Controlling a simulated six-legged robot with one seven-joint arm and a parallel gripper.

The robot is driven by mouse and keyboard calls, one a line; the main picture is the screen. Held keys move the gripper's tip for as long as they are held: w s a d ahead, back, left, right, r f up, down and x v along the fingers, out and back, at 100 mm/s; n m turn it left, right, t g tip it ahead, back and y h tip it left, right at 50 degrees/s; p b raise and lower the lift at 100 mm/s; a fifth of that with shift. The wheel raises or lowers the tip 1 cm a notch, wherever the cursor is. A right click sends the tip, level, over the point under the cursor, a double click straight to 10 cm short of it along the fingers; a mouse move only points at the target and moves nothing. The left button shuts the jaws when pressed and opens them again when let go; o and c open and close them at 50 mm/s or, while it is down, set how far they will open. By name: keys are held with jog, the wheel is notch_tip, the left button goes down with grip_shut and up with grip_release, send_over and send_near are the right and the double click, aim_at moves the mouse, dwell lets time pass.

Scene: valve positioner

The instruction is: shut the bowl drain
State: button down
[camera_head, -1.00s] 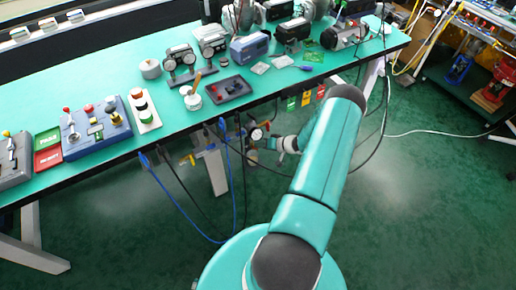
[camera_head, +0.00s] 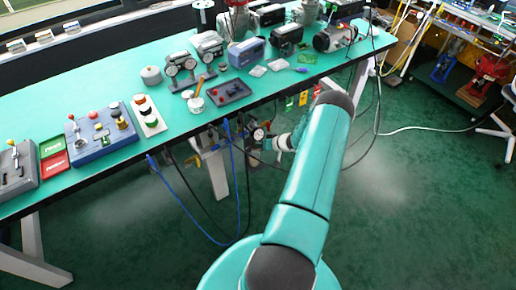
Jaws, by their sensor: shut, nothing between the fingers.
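The bowl drain itself is too small and dark to make out. A round pressure gauge (camera_head: 258,134) hangs under the front edge of the bench, with a small unit, likely the bowl, in the shadow below it. My gripper (camera_head: 270,143) is small in the picture, just right of the gauge and below the bench edge. It is shut and appears empty. My teal arm reaches up to it from the bottom and hides part of the area to the right. Whether the fingers touch the unit cannot be told.
The green bench (camera_head: 120,165) carries switch boxes, gauges and a grey tray (camera_head: 229,91). Blue (camera_head: 178,205) and black hoses hang below its edge.

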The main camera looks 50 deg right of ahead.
jog(key=shift+w+a, duration=0.2)
jog(key=shift+a, duration=0.5)
dwell(0.4)
jog(key=shift+r, duration=0.75)
jog(key=v, duration=1.3)
jog(key=shift+s+r, duration=0.2)
jog(key=shift+s, duration=0.1)
